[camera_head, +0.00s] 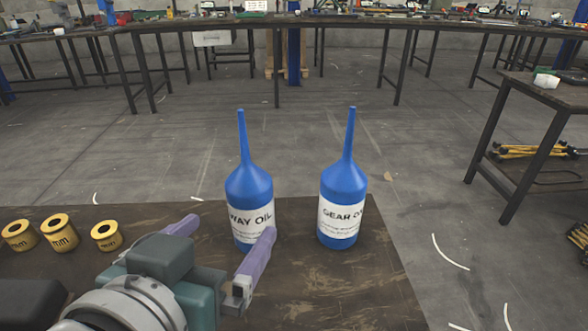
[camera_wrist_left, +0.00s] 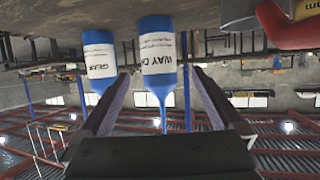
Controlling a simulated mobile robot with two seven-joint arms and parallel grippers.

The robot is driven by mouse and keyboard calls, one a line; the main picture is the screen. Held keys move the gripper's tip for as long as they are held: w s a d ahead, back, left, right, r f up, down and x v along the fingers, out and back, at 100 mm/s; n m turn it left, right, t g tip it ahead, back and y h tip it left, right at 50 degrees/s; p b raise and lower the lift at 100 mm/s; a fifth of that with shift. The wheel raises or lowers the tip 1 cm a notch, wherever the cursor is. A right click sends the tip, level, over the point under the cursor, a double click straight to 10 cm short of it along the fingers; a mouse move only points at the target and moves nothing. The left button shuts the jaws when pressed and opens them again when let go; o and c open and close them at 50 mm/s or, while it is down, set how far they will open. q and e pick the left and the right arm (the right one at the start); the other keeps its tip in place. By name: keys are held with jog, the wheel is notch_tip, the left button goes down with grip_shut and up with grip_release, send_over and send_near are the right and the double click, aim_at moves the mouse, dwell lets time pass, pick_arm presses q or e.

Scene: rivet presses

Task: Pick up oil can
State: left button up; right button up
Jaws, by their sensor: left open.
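A blue oil can (camera_head: 248,186) with a thin spout stands upright on the brown tabletop, its white label reading WAY OIL. A similar can (camera_head: 344,183), labelled GEAR OIL, stands apart to its right. My left gripper (camera_head: 230,228) is open, its purple fingers pointing at the WAY OIL can; the right-hand finger overlaps the label's lower edge. The left wrist view is upside down: the WAY OIL can (camera_wrist_left: 157,55) appears between the fingertips (camera_wrist_left: 158,78), and the GEAR OIL can (camera_wrist_left: 98,55) is left of them. Contact cannot be told. My right gripper is not in view.
Several yellow rings (camera_head: 60,232) lie on the tabletop (camera_head: 340,285) at left. A red and yellow object (camera_wrist_left: 285,22) shows at the wrist view's upper right. The table edge is close behind the cans. A side table (camera_head: 540,90) stands at right, with open floor (camera_head: 190,120) beyond.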

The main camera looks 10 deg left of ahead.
aim_at(243, 212)
pick_arm(q)
jog(key=x, duration=0.3)
jog(key=shift+w, duration=0.15)
jog(key=b+x, duration=0.1)
jog(key=x, duration=0.4)
jog(key=shift+w+d+r+b, duration=0.1)
jog(key=shift+b, duration=0.3)
jog(key=c, duration=1.5)
grip_shut()
jog(key=shift+r, duration=0.15)
